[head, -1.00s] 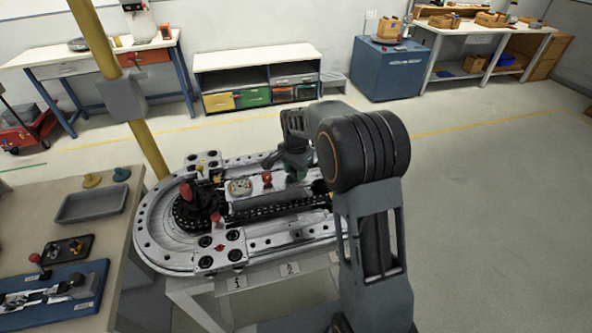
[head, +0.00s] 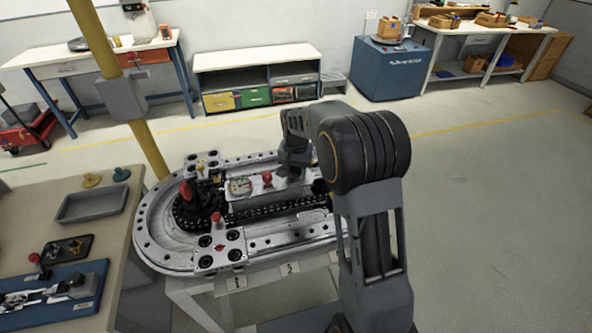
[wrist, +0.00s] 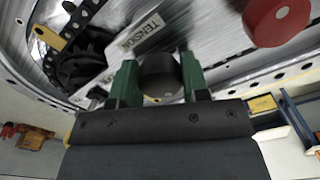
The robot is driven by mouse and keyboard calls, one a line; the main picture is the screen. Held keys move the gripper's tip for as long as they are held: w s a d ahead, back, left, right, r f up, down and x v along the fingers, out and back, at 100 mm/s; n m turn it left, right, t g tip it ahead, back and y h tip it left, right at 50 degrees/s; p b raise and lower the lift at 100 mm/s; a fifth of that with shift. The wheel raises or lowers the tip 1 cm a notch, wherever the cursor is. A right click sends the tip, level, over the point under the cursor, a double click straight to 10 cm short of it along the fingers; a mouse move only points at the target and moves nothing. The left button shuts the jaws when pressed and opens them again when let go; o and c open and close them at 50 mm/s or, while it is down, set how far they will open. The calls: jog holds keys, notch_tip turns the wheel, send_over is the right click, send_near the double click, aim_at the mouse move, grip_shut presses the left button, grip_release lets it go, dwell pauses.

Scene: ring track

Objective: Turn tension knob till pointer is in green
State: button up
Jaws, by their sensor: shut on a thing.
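The tension knob (wrist: 160,78) is a dark round knob beside a plate lettered TENSION (wrist: 141,33) in the wrist view. My gripper (wrist: 159,72) is shut on it, one green finger on each side. In the head view my gripper (head: 293,160) is over the right part of the ring track's middle deck, and my arm hides the knob. The gauge (head: 240,186) is a pale dial on the deck, left of a red knob (head: 267,178). Its pointer and green zone are too small to read.
The red knob also shows close by my gripper in the wrist view (wrist: 277,20). Red-topped levers (head: 186,190) stand at the track's left end. A yellow post (head: 150,150) rises behind it. A side bench (head: 105,240) is at left. The floor at right is clear.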

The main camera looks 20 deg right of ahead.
aim_at(296, 168)
jog(key=n, duration=0.4)
jog(key=shift+n, duration=1.8)
jog(key=o, duration=0.9)
jog(key=shift+o, duration=0.2)
notch_tip(296, 168, up, 14)
